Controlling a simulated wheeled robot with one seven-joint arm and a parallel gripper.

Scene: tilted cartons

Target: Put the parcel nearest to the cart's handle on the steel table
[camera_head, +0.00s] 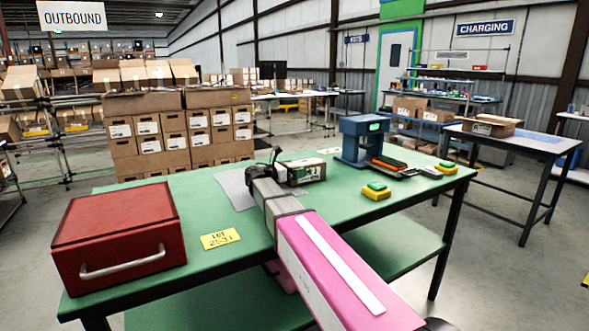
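My gripper (272,157) is a dark shape at the end of my grey and pink arm, over the green-topped table (195,185). A small brown parcel (307,171) with a white and green label is just right of my gripper, at the edge of a grey mat (233,187). The wrist covers its left end; I cannot tell whether the fingers touch it or whether they are open. An open brown carton (492,126) stands on a dark-legged table (545,143) at the right. I cannot make out a cart handle or tell which table is steel.
A red box (118,232) with a handle and a yellow lot card (220,239) are at the left of the green table. A blue device (362,140), a tool tray (393,166) and yellow-green blocks (376,191) are at its right. Stacked cartons (180,135) stand behind.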

